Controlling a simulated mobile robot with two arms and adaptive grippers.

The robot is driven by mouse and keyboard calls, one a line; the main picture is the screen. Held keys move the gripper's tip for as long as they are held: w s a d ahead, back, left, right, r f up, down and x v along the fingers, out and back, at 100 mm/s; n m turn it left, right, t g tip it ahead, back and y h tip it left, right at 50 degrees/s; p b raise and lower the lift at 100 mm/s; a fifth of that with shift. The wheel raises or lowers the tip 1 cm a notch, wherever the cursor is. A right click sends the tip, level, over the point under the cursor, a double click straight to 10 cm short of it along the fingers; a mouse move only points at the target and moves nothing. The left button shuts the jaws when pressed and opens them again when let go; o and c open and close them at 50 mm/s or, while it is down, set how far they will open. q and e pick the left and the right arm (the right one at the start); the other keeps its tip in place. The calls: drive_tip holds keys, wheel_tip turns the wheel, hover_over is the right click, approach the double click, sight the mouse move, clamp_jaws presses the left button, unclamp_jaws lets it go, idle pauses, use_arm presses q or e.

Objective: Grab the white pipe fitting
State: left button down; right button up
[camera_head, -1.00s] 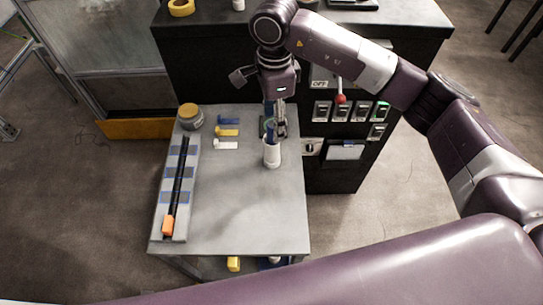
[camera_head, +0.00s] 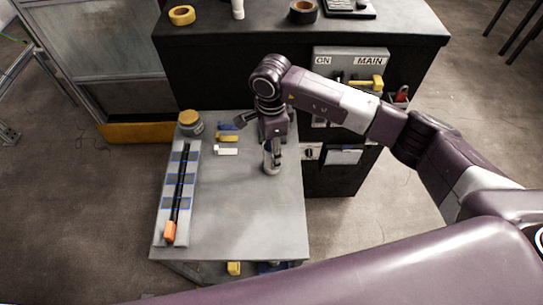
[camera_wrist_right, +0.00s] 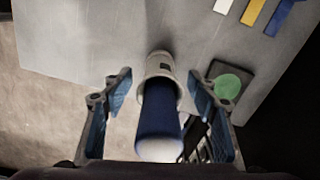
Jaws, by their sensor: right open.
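A white cylinder, open at the top (camera_head: 271,168), stands upright on the grey table and looks like the white pipe fitting. It also shows in the right wrist view (camera_wrist_right: 158,66). A dark blue rod with a pale rounded end (camera_wrist_right: 160,118) stands up out of it, towards the camera. My right gripper (camera_head: 271,152) reaches down at the cylinder from above and partly hides it. In the right wrist view my right gripper (camera_wrist_right: 158,85) is open, with one blue-padded finger on each side of the rod and cylinder. Both fingers look apart from them. My left gripper is out of view.
Flat blue (camera_head: 228,126), yellow (camera_head: 227,138) and white (camera_head: 226,151) pieces lie left of the gripper. A yellow-lidded jar (camera_head: 190,123) stands at the back left. A long rack (camera_head: 162,220) runs along the left edge. The table's front right is clear.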

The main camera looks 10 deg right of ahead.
drive_tip(key=c, duration=1.3)
